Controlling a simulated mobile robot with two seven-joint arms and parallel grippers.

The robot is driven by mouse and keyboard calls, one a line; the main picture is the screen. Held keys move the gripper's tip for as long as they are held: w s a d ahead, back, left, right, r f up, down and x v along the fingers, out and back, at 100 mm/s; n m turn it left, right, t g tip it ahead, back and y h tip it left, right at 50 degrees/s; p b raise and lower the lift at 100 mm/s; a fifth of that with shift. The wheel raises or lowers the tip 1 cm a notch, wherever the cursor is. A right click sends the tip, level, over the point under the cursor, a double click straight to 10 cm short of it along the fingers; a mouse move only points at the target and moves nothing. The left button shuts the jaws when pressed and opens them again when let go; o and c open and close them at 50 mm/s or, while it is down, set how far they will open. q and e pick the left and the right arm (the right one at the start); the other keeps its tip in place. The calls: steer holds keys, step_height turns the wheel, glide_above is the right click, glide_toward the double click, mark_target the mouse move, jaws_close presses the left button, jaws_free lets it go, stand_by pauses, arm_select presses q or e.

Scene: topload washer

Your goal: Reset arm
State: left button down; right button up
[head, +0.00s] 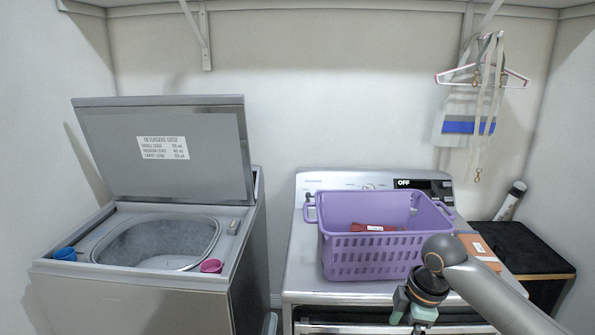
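My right arm comes in from the lower right, and its gripper (408,318) points down at the front edge of the dryer, in front of the purple basket. Its green fingertips look apart, with nothing seen between them. At the bottom edge, between the two machines, a small grey-green piece (270,323) shows; it may be a fingertip of my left gripper. The rest of my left arm is out of view. The top-load washer (145,290) stands on the left with its lid (205,175) raised and its drum open.
A purple basket (372,262) with a red item (375,227) in it sits on the dryer (303,275). A blue cup (65,254) and a pink cup (211,266) are on the washer rim. A black box (520,248) stands right. Hangers (483,75) hang above.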

steer(key=s+a+f+m+t+y, duration=0.2)
steer(key=s+a+f+m, duration=0.25)
steer(key=f, duration=0.45)
steer(key=s+a+f+m+t+y, duration=0.25)
steer(key=s+a+f, duration=0.2)
steer(key=f, duration=0.55)
steer(key=s+d+f+m+t+h, duration=0.1)
steer(key=s+d+f+m, duration=0.1)
steer(key=s, duration=0.5)
steer(key=s+d+f+m+t+h, duration=0.2)
steer(key=s+d+f+m, duration=0.1)
steer(key=s+m, duration=0.2)
steer(key=s, duration=0.2)
steer(key=shift+s+d+f, duration=0.2)
steer(key=shift+s+d, duration=0.1)
steer(key=shift+s, duration=0.05)
steer(key=shift+h, duration=0.25)
